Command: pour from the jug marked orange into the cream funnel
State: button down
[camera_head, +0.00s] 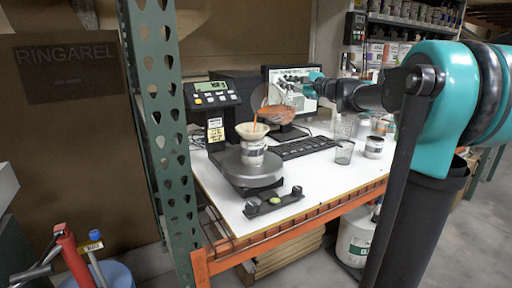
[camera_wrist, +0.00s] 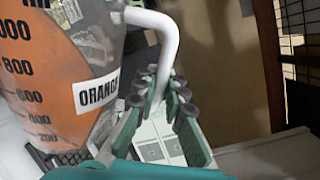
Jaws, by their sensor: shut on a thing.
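The clear jug (camera_head: 275,113) holds orange liquid and is tilted to the left above the scale. In the wrist view the jug (camera_wrist: 45,75) fills the left side, with a label (camera_wrist: 97,92) reading "ORANG" and volume marks. My gripper (camera_wrist: 160,92) is shut on the jug's white handle (camera_wrist: 162,40); in the head view my gripper (camera_head: 312,86) is right of the jug. The cream funnel (camera_head: 252,131) sits on top of a can (camera_head: 252,154). A thin orange stream (camera_head: 254,122) falls from the jug's lip into the funnel.
The can stands on a round scale plate (camera_head: 240,178); its display (camera_head: 212,92) stands behind. A keyboard (camera_head: 305,147) and monitor (camera_head: 290,75) are behind and right. A glass beaker (camera_head: 344,153) and small can (camera_head: 374,148) stand on the right. A green upright (camera_head: 160,110) borders the left.

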dwell(0.7)
jog(key=f+m, duration=0.1)
jog(key=w+d+f+m, duration=0.1)
jog(key=w+f+m, duration=0.1)
jog(key=shift+w+d+f, duration=0.1)
jog(key=shift+d+f, duration=0.2)
jog(key=shift+m, duration=0.4)
jog(key=shift+w+d+f+m, duration=0.1)
jog(key=shift+d+f+m, duration=0.1)
jog(key=shift+f+m, duration=0.1)
jog(key=shift+w+d+f+m+b, duration=0.9)
jog(key=shift+f+m, duration=0.9)
jog(key=shift+f, duration=1.65)
jog(key=shift+w+d+f+m+b, duration=0.6)
jog(key=shift+w+f+m+b, duration=0.85)
jog(key=shift+f, duration=2)
jog(key=shift+m, duration=0.35)
jog(key=r, duration=0.2)
jog(key=s+r, duration=0.1)
jog(key=r, duration=0.1)
jog(key=shift+r, duration=0.4)
jog(key=shift+f, duration=0.1)
